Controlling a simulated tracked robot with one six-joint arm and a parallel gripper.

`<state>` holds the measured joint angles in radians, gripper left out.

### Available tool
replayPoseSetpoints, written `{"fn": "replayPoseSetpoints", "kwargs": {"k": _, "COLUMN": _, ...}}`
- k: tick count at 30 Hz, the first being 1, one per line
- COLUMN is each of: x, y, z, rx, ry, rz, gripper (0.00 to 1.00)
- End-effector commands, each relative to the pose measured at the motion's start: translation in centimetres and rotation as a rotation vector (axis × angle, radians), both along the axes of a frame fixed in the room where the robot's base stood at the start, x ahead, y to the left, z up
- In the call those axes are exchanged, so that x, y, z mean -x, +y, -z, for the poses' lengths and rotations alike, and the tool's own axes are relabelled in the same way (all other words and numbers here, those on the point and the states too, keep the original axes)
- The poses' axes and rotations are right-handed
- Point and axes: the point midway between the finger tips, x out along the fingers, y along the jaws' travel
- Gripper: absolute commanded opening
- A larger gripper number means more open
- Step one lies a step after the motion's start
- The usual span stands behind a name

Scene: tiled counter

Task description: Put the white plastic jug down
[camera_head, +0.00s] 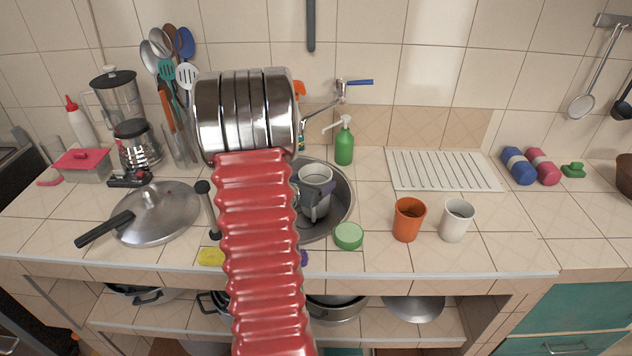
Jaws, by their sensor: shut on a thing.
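The white plastic jug (314,174) shows just right of my red ribbed arm, upright, against the round metal sink basin (343,228). Grey parts of my gripper (315,205) lie against the front of the jug and are shut on it. My arm hides the left part of the basin and most of the gripper. I cannot tell whether the jug touches the basin floor or hangs above it.
A green soap bottle (344,145) stands behind the basin. A green round tub (348,236), an orange cup (408,220) and a white cup (457,221) stand to the right. The counter right of the white cup (515,228) is clear.

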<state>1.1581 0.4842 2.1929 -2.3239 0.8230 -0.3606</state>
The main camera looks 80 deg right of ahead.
Motion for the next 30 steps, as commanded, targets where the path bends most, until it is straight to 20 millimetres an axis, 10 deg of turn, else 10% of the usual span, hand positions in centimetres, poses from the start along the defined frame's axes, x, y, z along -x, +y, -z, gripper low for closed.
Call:
{"fn": "replayPoseSetpoints", "kwargs": {"k": 20, "x": 0.4, "y": -1.9, "z": 1.4, "rx": 0.0, "ry": -0.001, "rz": 0.001, "gripper": 0.37}}
{"fn": "replayPoseSetpoints", "kwargs": {"k": 21, "x": 0.4, "y": -1.9, "z": 1.4, "rx": 0.0, "ry": -0.001, "rz": 0.001, "gripper": 0.81}}
{"fn": "replayPoseSetpoints", "kwargs": {"k": 30, "x": 0.4, "y": -1.8, "z": 1.4, "rx": -0.001, "ry": -0.001, "rz": 0.0, "gripper": 0.97}}
